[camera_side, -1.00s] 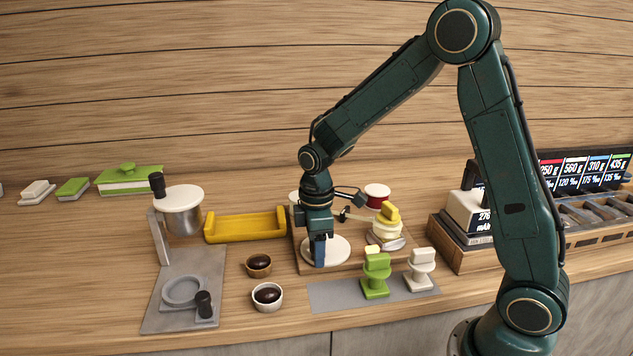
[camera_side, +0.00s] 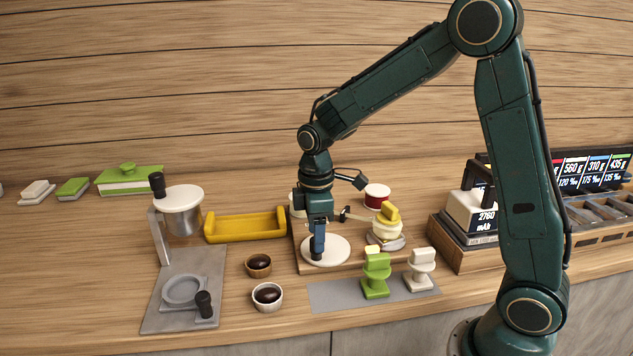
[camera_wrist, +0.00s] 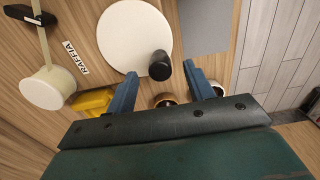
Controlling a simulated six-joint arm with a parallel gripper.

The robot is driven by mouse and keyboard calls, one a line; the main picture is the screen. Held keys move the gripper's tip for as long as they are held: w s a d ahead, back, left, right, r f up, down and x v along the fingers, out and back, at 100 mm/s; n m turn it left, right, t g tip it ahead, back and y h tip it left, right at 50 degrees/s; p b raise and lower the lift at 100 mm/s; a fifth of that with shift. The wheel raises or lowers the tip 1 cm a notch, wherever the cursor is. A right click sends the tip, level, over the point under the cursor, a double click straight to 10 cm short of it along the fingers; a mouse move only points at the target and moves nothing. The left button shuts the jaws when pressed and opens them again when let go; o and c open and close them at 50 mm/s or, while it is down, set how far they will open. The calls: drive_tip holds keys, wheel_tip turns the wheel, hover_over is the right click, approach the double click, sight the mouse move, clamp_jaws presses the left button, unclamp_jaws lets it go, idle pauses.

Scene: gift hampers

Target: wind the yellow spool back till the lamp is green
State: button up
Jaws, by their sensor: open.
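A white disc (camera_side: 337,249) lies on the wooden board. In the wrist view the disc (camera_wrist: 130,33) carries a black knob (camera_wrist: 160,65) at its edge. My gripper (camera_side: 317,258) points down over the disc's left part. In the wrist view my gripper's blue fingers (camera_wrist: 162,76) are apart, one on each side of the knob; contact cannot be told. A cream drum (camera_wrist: 46,88) with an arm stands beside a RAFFIA label (camera_wrist: 76,57). A cream piece with a yellow top (camera_side: 389,214) stands right of the disc. I cannot make out a lamp for certain.
A yellow tray (camera_side: 245,226) lies left of the board. Two small bowls (camera_side: 268,296) stand in front. A green piece (camera_side: 376,274) and a white piece (camera_side: 422,268) stand on a grey mat (camera_side: 330,295). A press (camera_side: 182,199) is further left.

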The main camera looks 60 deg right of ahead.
drive_tip(key=shift+r, duration=2.6)
drive_tip(key=shift+r, duration=0.15)
wheel_tip(320, 180, up, 14)
drive_tip(key=shift+f, duration=0.2)
drive_tip(key=shift+s, duration=0.1)
drive_tip(key=s+a+f+m+t, duration=0.1)
drive_tip(key=s+m, duration=0.3)
drive_tip(key=s, duration=0.6)
drive_tip(key=s+f+m+t, duration=0.4)
drive_tip(key=s+m, duration=0.1)
drive_tip(key=s, duration=0.5)
drive_tip(key=shift+s+a+f+t, duration=0.15)
drive_tip(key=shift+s+a+t, duration=0.15)
drive_tip(key=shift+s+a, duration=0.1)
drive_tip(key=shift+w, duration=0.15)
